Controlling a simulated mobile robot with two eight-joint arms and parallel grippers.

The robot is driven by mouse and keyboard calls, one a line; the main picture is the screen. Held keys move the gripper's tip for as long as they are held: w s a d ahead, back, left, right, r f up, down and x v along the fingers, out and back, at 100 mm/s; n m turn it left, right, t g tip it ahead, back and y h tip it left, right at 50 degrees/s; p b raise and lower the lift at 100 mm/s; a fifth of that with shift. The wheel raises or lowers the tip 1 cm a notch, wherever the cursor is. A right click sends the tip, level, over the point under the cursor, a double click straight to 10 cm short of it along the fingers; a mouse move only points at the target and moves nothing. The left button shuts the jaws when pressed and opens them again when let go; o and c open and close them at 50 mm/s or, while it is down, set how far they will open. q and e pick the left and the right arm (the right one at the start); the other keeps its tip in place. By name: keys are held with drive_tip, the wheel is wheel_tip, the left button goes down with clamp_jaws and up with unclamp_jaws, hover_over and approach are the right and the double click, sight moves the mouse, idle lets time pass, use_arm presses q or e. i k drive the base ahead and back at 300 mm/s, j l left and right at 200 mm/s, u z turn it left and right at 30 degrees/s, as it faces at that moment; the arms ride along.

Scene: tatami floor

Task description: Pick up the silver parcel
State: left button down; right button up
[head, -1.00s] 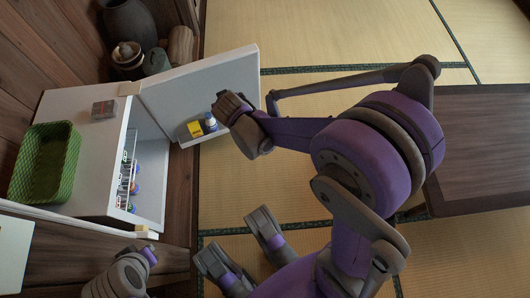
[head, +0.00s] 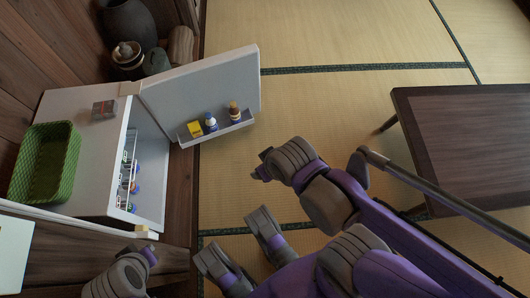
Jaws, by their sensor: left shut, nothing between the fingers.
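The silver parcel (head: 103,109), a small grey box with reddish marks, lies on the white top of the fridge at the left, near its back edge. My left gripper (head: 149,255) is at the lower left, shut and empty, below the fridge and well apart from the parcel. My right gripper (head: 262,172) is near the middle, over the floor and right of the open fridge door. Its fingers are too small and turned away to tell open from shut.
A green basket (head: 70,150) shares the fridge top (head: 95,165) with the parcel. The fridge door (head: 205,90) stands open, with a yellow box (head: 194,129) and bottles on its shelf. Pots (head: 127,60) stand behind. A dark table (head: 470,145) is at the right; tatami lies between.

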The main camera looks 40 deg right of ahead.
sight(108, 108)
drive_tip(key=l+u, duration=0.1)
drive_tip(key=l, duration=0.2)
drive_tip(key=i+l+u, duration=0.25)
drive_tip(key=l, duration=0.35)
drive_tip(key=i+l+u, duration=0.15)
drive_tip(key=i+l, duration=0.15)
drive_tip(key=i+l+u, duration=0.25)
drive_tip(key=i, duration=0.35)
drive_tip(key=j, duration=0.1)
